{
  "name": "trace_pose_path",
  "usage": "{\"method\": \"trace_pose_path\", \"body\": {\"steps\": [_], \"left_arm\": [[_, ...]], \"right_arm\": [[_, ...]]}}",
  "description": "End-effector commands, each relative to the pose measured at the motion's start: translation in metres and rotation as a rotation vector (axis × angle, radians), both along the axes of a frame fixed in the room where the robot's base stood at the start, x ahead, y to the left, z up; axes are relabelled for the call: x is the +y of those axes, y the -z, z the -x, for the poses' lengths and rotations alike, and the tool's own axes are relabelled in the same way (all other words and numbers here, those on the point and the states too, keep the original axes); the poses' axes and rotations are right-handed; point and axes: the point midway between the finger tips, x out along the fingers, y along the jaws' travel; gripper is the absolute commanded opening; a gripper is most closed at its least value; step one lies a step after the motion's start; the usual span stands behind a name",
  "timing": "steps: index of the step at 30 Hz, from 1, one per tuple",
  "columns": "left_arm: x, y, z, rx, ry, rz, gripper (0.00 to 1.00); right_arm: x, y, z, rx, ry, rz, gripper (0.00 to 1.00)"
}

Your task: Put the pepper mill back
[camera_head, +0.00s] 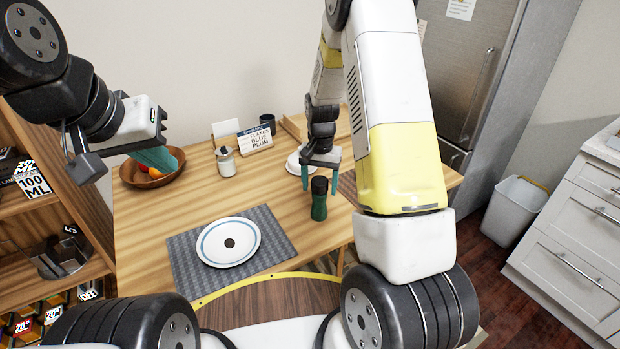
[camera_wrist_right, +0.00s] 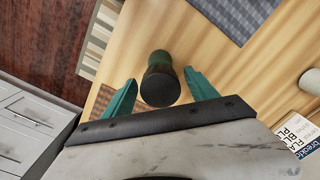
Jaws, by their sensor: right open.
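The pepper mill (camera_head: 319,199) is dark green with a black top and stands upright on the wooden table, right of the plate. In the right wrist view the mill (camera_wrist_right: 160,80) shows from above, between the two teal fingers. My right gripper (camera_head: 321,178) is open above and just behind the mill; its fingers (camera_wrist_right: 158,97) lie either side of the mill's top without visible contact. My left gripper (camera_head: 120,155) is over the table's left end, near the fruit bowl; its jaws are seen edge-on, so I cannot tell their state.
A plate (camera_head: 228,242) lies on a grey placemat (camera_head: 281,250). A fruit bowl (camera_head: 152,171), a white jar (camera_head: 225,162) and a sign card (camera_head: 255,141) stand toward the back. A wooden shelf (camera_head: 60,200) is at left, a fridge (camera_head: 462,65) at right.

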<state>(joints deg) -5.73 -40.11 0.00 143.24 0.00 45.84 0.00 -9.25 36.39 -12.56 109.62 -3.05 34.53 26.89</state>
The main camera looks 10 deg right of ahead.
Motion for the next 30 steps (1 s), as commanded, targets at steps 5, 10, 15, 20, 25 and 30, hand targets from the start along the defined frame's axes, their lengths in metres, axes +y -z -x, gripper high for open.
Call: {"method": "trace_pose_path", "body": {"steps": [5, 10, 15, 20, 25, 30], "left_arm": [[0.000, 0.000, 0.000, 0.000, 0.000, 0.000, 0.00], [0.000, 0.000, 0.000, 0.000, 0.000, 0.000, 0.00], [0.000, 0.000, 0.000, 0.000, 0.000, 0.000, 0.00], [0.000, 0.000, 0.000, 0.000, 0.000, 0.000, 0.00], [0.000, 0.000, 0.000, 0.000, 0.000, 0.000, 0.00], [0.000, 0.000, 0.000, 0.000, 0.000, 0.000, 0.00]], "right_arm": [[0.000, -0.040, -0.001, -0.004, -0.001, 0.000, 0.67], [0.000, -0.065, -0.001, -0.002, -0.001, 0.000, 0.67], [0.000, -0.082, 0.002, -0.010, -0.006, -0.006, 0.67], [0.003, -0.128, 0.021, -0.076, -0.050, -0.049, 0.67], [0.008, -0.197, 0.067, -0.197, -0.147, -0.103, 0.67], [0.012, -0.249, 0.123, -0.325, -0.256, -0.123, 0.67]]}}
